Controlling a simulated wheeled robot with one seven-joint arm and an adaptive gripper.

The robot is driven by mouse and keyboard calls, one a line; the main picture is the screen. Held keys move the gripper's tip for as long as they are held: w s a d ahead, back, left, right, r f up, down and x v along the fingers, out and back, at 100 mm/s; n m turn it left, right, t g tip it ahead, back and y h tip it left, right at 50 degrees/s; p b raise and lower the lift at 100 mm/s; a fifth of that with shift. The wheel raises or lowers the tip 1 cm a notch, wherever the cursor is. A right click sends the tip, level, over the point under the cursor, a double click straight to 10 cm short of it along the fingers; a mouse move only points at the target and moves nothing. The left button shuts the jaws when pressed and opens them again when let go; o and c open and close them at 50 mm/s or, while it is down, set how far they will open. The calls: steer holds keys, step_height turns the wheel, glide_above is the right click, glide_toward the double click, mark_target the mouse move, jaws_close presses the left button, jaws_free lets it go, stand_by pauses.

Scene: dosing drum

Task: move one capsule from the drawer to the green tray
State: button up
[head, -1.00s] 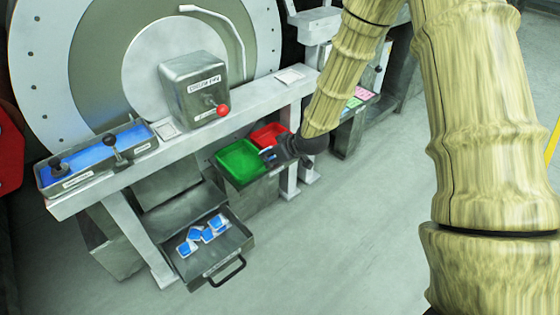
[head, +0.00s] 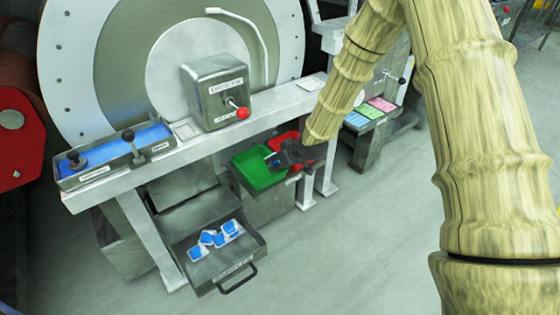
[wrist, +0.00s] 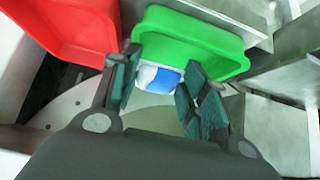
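The open drawer (head: 222,265) holds several blue-and-white capsules (head: 206,237) at the lower left of the head view. The green tray (head: 258,174) sits behind and right of it, and also shows in the wrist view (wrist: 195,32). My gripper (head: 276,158) is at the right side of the green tray in the head view. In the wrist view its fingers (wrist: 158,85) are closed on a blue-and-white capsule (wrist: 162,77), which overlaps the tray's near edge in the picture. I cannot tell its height above the tray.
A red tray (head: 285,137) stands beside the green one, and shows in the wrist view (wrist: 75,25). The white beam (head: 195,146) with the metal box (head: 213,90) runs above the drawer and trays. The floor in front is clear.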

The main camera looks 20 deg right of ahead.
steer(key=o, duration=0.7)
steer(key=shift+c, duration=0.2)
steer(key=shift+r, duration=0.1)
steer(key=v, duration=1.2)
